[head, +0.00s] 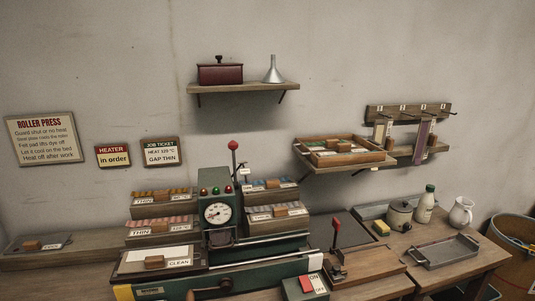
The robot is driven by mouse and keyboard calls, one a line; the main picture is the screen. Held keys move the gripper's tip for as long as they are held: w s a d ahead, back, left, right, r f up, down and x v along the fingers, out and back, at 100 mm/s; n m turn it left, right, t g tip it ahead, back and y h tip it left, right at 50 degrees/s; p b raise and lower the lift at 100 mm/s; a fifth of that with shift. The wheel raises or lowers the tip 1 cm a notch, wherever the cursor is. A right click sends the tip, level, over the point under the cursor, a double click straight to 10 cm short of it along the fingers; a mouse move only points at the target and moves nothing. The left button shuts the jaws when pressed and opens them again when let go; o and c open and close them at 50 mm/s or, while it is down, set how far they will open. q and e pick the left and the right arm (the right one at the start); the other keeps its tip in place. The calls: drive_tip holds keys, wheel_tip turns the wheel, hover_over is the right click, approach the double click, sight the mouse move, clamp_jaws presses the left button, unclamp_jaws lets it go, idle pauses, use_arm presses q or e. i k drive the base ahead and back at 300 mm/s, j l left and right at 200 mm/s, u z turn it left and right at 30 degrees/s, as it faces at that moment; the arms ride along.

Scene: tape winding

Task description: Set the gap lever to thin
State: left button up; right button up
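A green roller press (216,190) stands on the bench with a round dial (217,213) and red and green lamps. A lever with a red ball knob (233,145) rises nearly upright behind the dial housing, with a small tag beside it. A second red-knobbed lever (336,222) stands upright to the right of the press. I cannot read which is the gap lever or its setting marks. The job ticket (160,152) on the wall reads "GAP THIN". Neither of my grippers is in view.
A red ON/OFF switch box (305,287) sits at the front. A pot (399,216), bottle (425,204), jug (461,212) and metal tray (444,252) are on the right.

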sight(233, 145)
drive_tip(key=z, duration=1.45)
drive_tip(key=k+j+z, duration=0.1)
drive_tip(key=z, duration=0.25)
drive_tip(key=k+j, duration=0.2)
drive_tip(key=k, duration=0.2)
drive_tip(key=k+j, duration=0.2)
drive_tip(key=k, duration=0.15)
drive_tip(key=k+j, duration=0.2)
drive_tip(key=k, duration=0.2)
